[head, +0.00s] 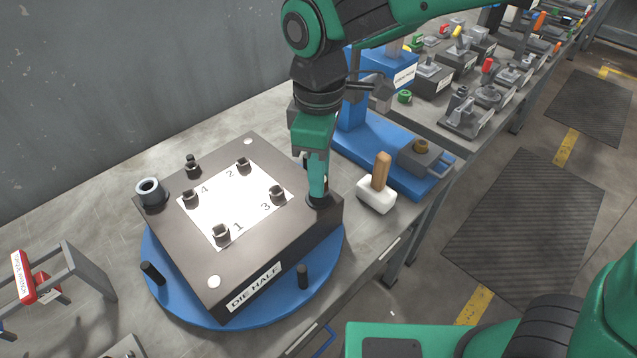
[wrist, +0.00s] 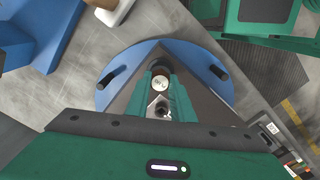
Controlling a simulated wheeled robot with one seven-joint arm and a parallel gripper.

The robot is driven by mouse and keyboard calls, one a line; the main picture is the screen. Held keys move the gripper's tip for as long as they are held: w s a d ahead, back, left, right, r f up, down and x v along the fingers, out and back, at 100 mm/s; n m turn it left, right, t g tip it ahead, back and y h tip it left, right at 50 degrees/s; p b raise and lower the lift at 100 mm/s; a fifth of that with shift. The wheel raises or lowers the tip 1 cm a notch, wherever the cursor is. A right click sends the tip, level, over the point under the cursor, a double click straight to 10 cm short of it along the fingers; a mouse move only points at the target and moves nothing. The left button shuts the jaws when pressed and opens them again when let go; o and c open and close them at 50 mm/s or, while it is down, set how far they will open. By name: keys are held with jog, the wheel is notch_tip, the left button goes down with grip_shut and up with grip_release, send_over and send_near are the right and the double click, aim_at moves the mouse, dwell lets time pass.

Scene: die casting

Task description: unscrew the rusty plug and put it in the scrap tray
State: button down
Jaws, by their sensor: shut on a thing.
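My gripper (head: 318,192) points down at the right corner of the dark die half (head: 190,255). Its fingers also show in the wrist view (wrist: 162,92), closed around a small round thing with a pale grey top and a brownish side, which I take for the rusty plug (wrist: 160,82). In the head view the fingers hide most of it, and a dark ring shows at their tips on the die's top face. I cannot tell whether the plug is still seated in its hole. No scrap tray can be made out for certain.
The die half sits on a blue round turntable (head: 190,316) with upright black pegs. A grey collar (head: 150,192) and several dark clamps stand on the die. A white-headed mallet (head: 376,195) and a blue fixture (head: 400,165) are close on the right. A red tool (head: 22,277) rests on a stand at left.

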jog(key=shift+r, duration=0.7)
dwell(0.4)
jog(key=shift+r, duration=1.35)
